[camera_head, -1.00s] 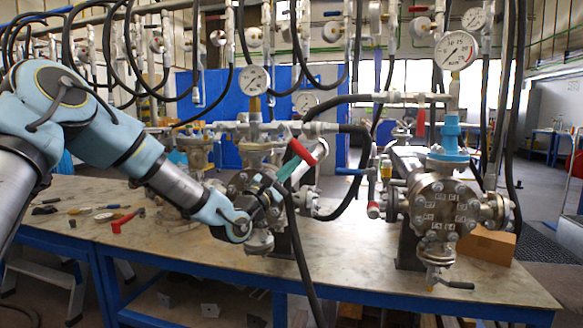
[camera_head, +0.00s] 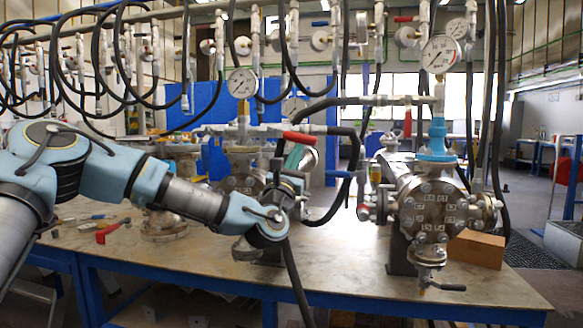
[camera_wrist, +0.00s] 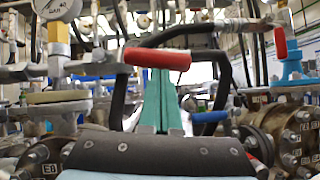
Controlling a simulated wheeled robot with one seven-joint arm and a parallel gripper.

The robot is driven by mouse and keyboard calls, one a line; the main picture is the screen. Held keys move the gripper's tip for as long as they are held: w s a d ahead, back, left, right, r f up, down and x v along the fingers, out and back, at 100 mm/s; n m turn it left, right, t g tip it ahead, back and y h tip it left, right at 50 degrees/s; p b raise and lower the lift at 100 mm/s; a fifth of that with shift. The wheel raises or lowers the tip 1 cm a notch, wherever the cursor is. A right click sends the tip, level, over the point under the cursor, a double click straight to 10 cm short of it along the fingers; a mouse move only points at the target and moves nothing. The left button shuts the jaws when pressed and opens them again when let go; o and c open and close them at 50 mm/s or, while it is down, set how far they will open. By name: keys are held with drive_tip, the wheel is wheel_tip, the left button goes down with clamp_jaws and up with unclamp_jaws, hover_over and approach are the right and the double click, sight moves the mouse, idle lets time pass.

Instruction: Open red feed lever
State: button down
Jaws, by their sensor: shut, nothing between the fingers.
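A red lever (camera_head: 299,138) sits on the piping above the left flanged vessel (camera_head: 243,170), its handle lying nearly level and pointing right. Whether the fingers touch the handle I cannot tell.
Black hoses (camera_head: 345,180) loop close right of my gripper. A red tool (camera_head: 113,230) lies on the table's left. A cardboard box (camera_head: 476,249) stands right.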

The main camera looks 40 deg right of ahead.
drive_tip(key=shift+s+d+r+n+t+y+b, duration=0.15)
drive_tip(key=shift+r+n+t+y+b, duration=0.25)
drive_tip(key=shift+n+t, duration=0.55)
drive_tip(key=shift+s+d+r+n+t+y+b, duration=0.1)
drive_tip(key=shift+s+r+n+t+y+b, duration=0.3)
drive_tip(key=shift+n, duration=0.85)
drive_tip(key=shift+w+r, duration=0.1)
drive_tip(key=shift+w, duration=0.1)
